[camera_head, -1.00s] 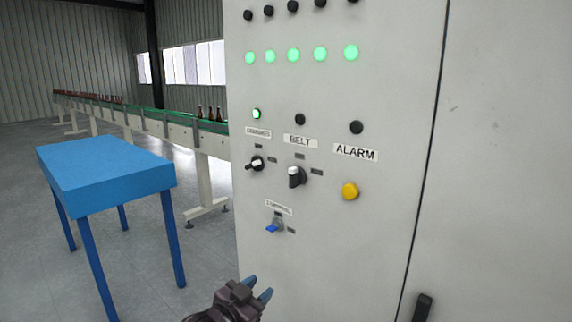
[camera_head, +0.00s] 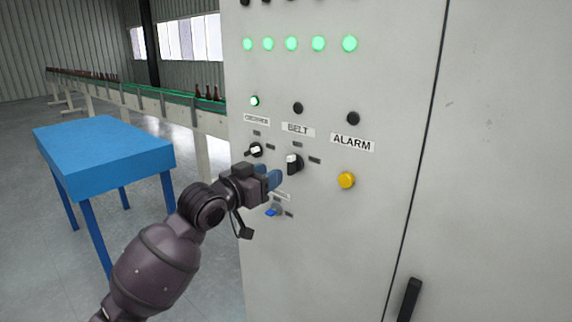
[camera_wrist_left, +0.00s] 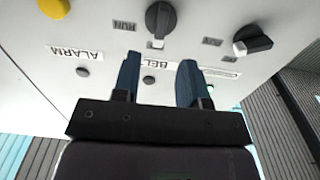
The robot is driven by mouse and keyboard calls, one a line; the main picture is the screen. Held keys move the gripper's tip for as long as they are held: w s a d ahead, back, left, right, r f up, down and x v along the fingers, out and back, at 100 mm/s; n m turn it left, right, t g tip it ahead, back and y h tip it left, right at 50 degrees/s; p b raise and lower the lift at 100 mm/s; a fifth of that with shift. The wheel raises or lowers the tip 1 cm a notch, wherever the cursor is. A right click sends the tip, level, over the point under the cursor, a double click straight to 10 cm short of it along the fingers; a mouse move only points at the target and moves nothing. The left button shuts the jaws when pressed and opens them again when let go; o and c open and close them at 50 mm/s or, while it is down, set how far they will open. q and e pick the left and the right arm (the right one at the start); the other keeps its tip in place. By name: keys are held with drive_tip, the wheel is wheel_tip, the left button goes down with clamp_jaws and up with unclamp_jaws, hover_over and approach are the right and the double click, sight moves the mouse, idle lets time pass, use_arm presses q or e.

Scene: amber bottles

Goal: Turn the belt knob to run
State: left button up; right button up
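The belt knob (camera_head: 294,164) is a black rotary switch with a pale pointer, below the BELT label (camera_head: 298,129) on the cabinet front. Its pointer stands roughly upright, not toward the small plate at its right. In the left wrist view, which is upside down, the knob (camera_wrist_left: 159,20) lies ahead of the fingers, and the plate at its left reads RUN (camera_wrist_left: 124,26). My left gripper (camera_head: 270,177) is just left of and slightly below the knob. Its two blue fingers (camera_wrist_left: 158,65) are apart, with nothing between them. My right gripper is out of view.
A second black knob (camera_head: 256,150) is left of the belt knob. A blue switch (camera_head: 272,211) is below, and a yellow button (camera_head: 346,180) is at the right. The belt lamp (camera_head: 298,108) is dark. A blue table (camera_head: 105,145) stands left, before the bottle conveyor (camera_head: 180,112).

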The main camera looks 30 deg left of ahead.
sight(288, 165)
use_arm(q)
drive_tip(key=w, duration=0.4)
drive_tip(key=w+d+p, duration=0.1)
drive_tip(key=w, duration=0.1)
drive_tip(key=shift+w+d, duration=0.1)
drive_tip(key=shift+w, duration=0.25)
clamp_jaws()
